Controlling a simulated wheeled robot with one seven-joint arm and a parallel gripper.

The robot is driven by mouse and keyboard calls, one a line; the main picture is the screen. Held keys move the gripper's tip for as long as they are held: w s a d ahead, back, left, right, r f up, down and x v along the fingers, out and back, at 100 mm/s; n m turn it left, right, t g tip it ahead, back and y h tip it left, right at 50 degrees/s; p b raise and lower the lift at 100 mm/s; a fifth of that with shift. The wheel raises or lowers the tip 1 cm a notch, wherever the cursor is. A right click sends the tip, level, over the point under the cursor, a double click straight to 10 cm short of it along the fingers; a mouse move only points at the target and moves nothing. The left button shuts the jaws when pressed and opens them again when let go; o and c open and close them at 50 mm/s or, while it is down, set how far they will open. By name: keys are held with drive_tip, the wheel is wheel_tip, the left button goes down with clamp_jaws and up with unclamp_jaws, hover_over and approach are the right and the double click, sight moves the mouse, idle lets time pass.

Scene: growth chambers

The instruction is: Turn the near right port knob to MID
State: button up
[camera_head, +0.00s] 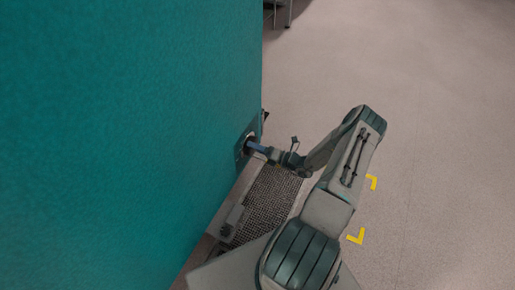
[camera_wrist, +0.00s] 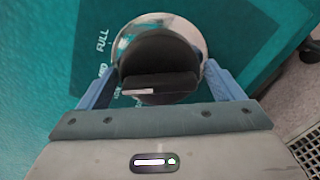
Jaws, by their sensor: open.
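The black port knob (camera_wrist: 158,52) with a silver ring fills the upper middle of the wrist view. Its raised grip bar lies nearly level, with a white mark at the left end. White lettering on the teal panel reads FULL, with a partly hidden label, apparently MID, below it and a smaller, unclear one lower down. My gripper (camera_wrist: 162,72) is open, its blue fingers on the left and right of the knob; I cannot tell whether they touch it. In the head view my gripper (camera_head: 257,148) reaches the dark port on the teal wall, and the knob is mostly hidden.
The tall teal chamber wall (camera_head: 120,120) fills the left of the head view. A dark mesh grate (camera_head: 268,205) lies below my arm beside a pale ledge (camera_head: 236,200). Open floor (camera_head: 430,130) with yellow corner marks (camera_head: 356,236) is on the right.

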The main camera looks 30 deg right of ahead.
drive_tip(key=p+v, duration=0.2)
drive_tip(key=v, duration=1.1)
drive_tip(key=shift+s+d+p, duration=0.25)
drive_tip(key=shift+s+p, duration=0.05)
drive_tip(key=shift+p, duration=0.05)
drive_tip(key=a+r+n+g+p, duration=0.5)
drive_tip(key=r+n, duration=0.2)
drive_tip(key=r, duration=0.6)
drive_tip(key=a+r+n+g+h+p, duration=0.1)
drive_tip(key=a+r+n+g+p, duration=0.5)
drive_tip(key=r, duration=0.7)
drive_tip(key=a+r+n+g+p, duration=0.35)
drive_tip(key=r+n, duration=0.45)
drive_tip(key=r, duration=0.5)
drive_tip(key=s+a+r+n+t+h+p, duration=0.1)
drive_tip(key=s+a+r+n+h+p, duration=0.2)
drive_tip(key=r, duration=0.8)
drive_tip(key=s+a+r+n+t+h+p, duration=0.1)
drive_tip(key=s+a+r+n+h+p, duration=0.2)
drive_tip(key=s+r+n+p, duration=0.4)
drive_tip(key=s+a+r+n+t+h+p, duration=0.1)
drive_tip(key=s+a+r+n+h+p, duration=0.2)
drive_tip(key=r+n, duration=0.6)
wheel_tip(320, 180, up, 6)
drive_tip(key=s+h+p, duration=0.1)
drive_tip(key=s+p, duration=0.1)
drive_tip(key=shift+a+p, duration=0.2)
drive_tip(key=shift+p, duration=0.1)
drive_tip(key=shift+w, duration=0.1)
